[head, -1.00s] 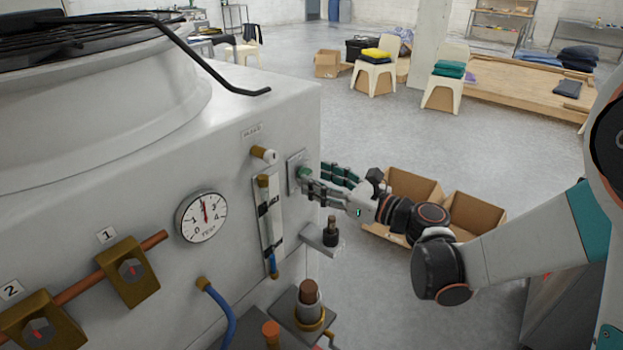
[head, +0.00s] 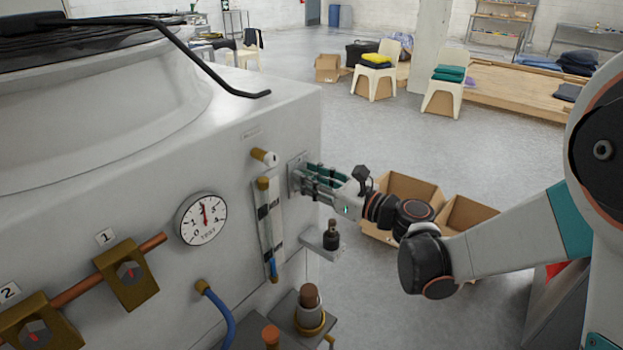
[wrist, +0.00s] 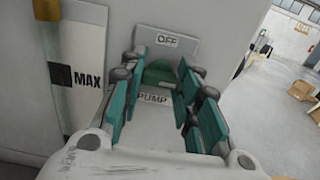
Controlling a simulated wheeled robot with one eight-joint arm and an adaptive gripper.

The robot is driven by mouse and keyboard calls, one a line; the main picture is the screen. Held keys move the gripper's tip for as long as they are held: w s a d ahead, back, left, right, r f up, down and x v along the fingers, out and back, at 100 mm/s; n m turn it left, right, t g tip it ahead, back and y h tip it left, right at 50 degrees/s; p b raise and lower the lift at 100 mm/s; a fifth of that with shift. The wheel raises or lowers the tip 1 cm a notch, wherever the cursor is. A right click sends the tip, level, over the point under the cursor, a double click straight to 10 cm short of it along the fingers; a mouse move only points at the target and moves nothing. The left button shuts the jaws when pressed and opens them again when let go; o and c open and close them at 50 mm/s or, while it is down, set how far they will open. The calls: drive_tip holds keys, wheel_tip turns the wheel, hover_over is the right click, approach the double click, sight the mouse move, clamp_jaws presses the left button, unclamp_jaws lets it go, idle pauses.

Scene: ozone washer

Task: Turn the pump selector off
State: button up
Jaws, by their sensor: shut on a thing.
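The pump selector is a green knob (wrist: 158,74) on a grey plate (wrist: 172,50) fixed to the washer's front panel. In the wrist view the plate reads OFF above the knob and PUMP below it. My gripper (wrist: 160,80) has its teal-padded fingers on both sides of the knob and is shut on it. In the head view my gripper (head: 302,180) reaches the panel from the right and mostly hides the knob. Which way the knob points cannot be told.
A flow gauge (head: 268,225) marked MAX stands just left of the plate, with a brass fitting (head: 264,156) above it. A small bracket with a black post (head: 331,236) sits below my gripper. Open cardboard boxes (head: 408,190) lie on the floor beyond.

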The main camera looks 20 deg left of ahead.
drive_tip(key=shift+s+f+n+b, duration=0.1)
drive_tip(key=shift+n+b, duration=0.45)
drive_tip(key=shift+n, duration=3.9)
drive_tip(key=shift+s+f+n+b, duration=0.1)
drive_tip(key=shift+n+b, duration=0.45)
drive_tip(key=shift+n, duration=3.9)
drive_tip(key=o, duration=1.1)
drive_tip(key=v, duration=1.2)
